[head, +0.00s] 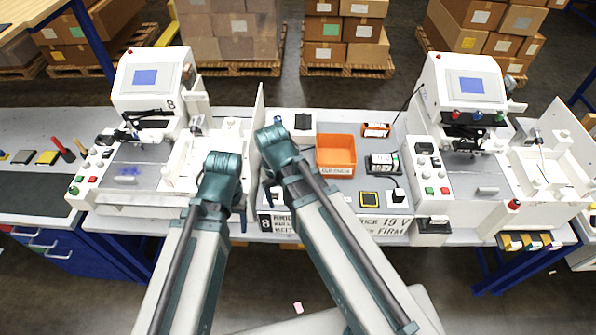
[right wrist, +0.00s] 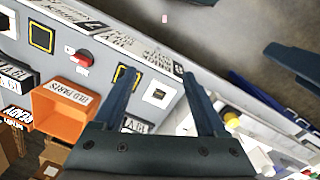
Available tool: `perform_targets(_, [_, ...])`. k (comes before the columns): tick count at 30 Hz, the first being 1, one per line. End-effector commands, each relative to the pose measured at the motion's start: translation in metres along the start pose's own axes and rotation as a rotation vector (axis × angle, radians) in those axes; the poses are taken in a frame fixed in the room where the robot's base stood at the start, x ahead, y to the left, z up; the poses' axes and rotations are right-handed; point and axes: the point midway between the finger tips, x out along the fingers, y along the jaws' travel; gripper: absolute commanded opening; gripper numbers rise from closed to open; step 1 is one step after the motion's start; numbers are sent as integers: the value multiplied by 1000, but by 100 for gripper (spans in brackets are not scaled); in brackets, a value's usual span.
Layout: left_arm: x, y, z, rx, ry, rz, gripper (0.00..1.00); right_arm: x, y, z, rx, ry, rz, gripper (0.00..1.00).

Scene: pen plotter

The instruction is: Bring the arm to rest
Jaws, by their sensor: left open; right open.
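My left arm (head: 195,250) comes in at the lower left of the head view and bends at a teal joint. My left gripper (head: 241,213) hangs beside it in front of the bench's front edge, open and empty, partly hidden by the arm. My right arm (head: 325,235) stretches forward over the middle bench to a teal joint. Its gripper is mostly hidden by the arm in the head view. In the right wrist view my right gripper (right wrist: 158,72) has its two fingers wide apart, with nothing held between them.
Two white plotter machines (head: 150,85) (head: 470,90) stand left and right on the bench. Between them are an orange bin (head: 336,168), a black-and-yellow square (head: 369,199) and small boxes. The bin also shows in the right wrist view (right wrist: 62,108). Open floor (head: 265,285) lies before the bench.

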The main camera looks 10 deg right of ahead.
Motion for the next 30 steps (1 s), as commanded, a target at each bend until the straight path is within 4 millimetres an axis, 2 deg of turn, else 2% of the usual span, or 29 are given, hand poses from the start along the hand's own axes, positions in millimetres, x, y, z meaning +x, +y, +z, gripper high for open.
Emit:
perform_targets(1, [0,0,0,0,0,0,62,0,-12,22,-67,-2,12,74])
perform_targets(3, [0,0,0,0,0,0,62,-1,-23,37,-139,-5,25,74])
perform_targets(6, [0,0,0,0,0,0,62,-1,-31,48,-198,-8,37,74])
perform_targets(18, [5,0,0,1,0,0,62,4,-33,49,-212,-10,40,74])
perform_targets(23, [30,3,-2,3,0,-1,62,29,-34,48,-213,-9,40,74])
perform_targets(30, [88,8,-5,10,0,-2,62,87,-38,46,-219,-9,42,74])
